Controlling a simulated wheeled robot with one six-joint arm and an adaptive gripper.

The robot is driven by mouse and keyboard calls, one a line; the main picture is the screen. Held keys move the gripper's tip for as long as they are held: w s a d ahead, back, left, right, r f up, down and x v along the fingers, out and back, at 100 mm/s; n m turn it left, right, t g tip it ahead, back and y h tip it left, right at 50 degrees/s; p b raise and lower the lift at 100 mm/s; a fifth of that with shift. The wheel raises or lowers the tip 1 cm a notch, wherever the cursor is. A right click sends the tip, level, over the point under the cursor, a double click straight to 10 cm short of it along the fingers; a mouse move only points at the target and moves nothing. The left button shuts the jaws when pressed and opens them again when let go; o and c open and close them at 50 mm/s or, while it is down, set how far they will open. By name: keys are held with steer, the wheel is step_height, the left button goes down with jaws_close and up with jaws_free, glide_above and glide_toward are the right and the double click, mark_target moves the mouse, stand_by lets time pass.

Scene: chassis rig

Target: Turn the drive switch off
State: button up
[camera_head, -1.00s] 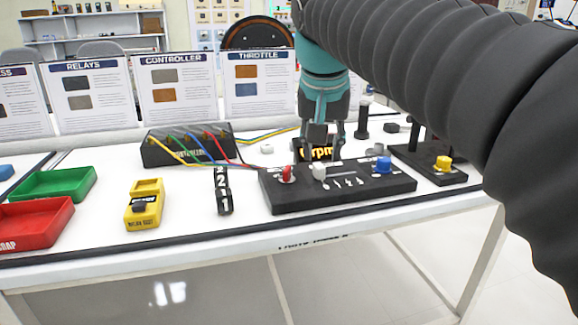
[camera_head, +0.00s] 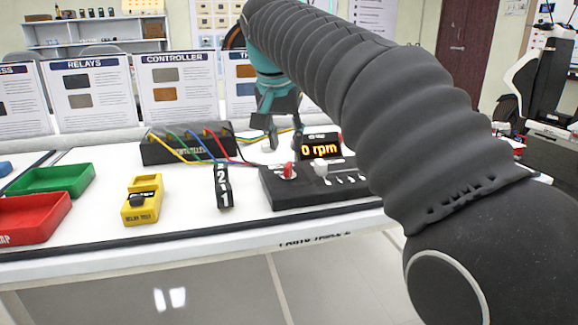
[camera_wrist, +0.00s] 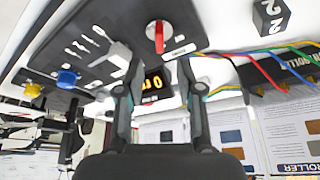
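A black control panel (camera_head: 305,195) lies on the table. It carries a red-handled switch (camera_head: 289,171) at its left and a pale grey lever (camera_head: 320,168) beside it. The red handle (camera_wrist: 159,37) and the grey lever (camera_wrist: 119,54) also show in the wrist view. I cannot read which label marks the drive switch. A display (camera_head: 321,149) behind the panel reads 0 rpm. My gripper (camera_head: 284,141) is open and empty, above and behind the red switch, apart from it. In the wrist view the red handle lies ahead, between the lines of the two fingers.
A black box (camera_head: 165,154) with coloured wires stands left of my gripper. Blue (camera_wrist: 67,78) and yellow (camera_wrist: 33,90) knobs show in the wrist view.

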mark_target(289, 163)
steer(key=b+x, duration=0.1)
steer(key=x, duration=0.5)
jaws_close()
